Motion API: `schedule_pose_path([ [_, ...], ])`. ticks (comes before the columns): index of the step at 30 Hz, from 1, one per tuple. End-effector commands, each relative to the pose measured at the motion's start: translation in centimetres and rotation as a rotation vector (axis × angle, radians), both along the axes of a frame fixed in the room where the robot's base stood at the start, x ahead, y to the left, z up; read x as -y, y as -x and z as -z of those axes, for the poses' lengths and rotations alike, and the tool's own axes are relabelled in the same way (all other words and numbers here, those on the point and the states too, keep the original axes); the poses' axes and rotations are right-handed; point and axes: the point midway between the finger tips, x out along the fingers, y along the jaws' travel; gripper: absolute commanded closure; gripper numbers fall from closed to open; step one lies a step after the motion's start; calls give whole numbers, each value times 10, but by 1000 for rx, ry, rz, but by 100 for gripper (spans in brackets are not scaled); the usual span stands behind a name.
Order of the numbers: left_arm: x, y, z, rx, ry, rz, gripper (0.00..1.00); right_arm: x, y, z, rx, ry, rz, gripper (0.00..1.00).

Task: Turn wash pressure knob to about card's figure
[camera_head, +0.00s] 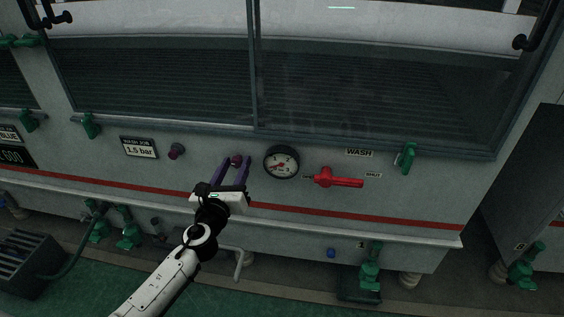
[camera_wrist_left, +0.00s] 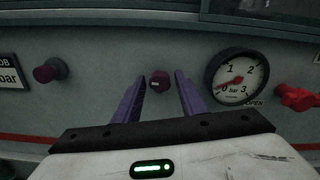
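My left gripper (camera_head: 233,172) is open, with its purple fingers on either side of a small dark red knob (camera_head: 237,160) on the machine's front panel. In the left wrist view the knob (camera_wrist_left: 159,81) sits between and beyond the fingertips, and I cannot tell whether they touch it. The pressure gauge (camera_head: 281,162) is right of the knob; in the left wrist view its dial (camera_wrist_left: 238,79) is marked in bar and the red needle points low, near 0. The card (camera_head: 139,147) left of the knob reads 1.5 bar. My right gripper is not in view.
A second dark red knob (camera_head: 176,151) stands out between the card and the gripper. A red valve handle (camera_head: 338,178) with OPEN and SHUT labels is right of the gauge. Green clamps (camera_head: 405,158) and a rail line the panel.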

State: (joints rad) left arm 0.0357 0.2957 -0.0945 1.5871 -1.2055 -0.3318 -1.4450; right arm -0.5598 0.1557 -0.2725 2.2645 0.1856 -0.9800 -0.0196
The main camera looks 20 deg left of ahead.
Motion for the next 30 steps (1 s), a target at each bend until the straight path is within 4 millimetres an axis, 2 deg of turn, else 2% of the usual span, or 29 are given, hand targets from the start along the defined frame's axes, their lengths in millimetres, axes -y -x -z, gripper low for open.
schedule_pose_path([
  [6,0,0,0,0,0,0,64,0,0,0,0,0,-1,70],
  [11,0,0,0,0,0,0,90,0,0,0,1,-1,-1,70],
  [16,0,0,1,5,22,0,90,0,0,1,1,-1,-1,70],
  [24,0,0,2,58,242,-1,90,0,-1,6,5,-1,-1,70],
  [30,0,0,1,70,296,0,90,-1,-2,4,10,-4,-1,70],
])
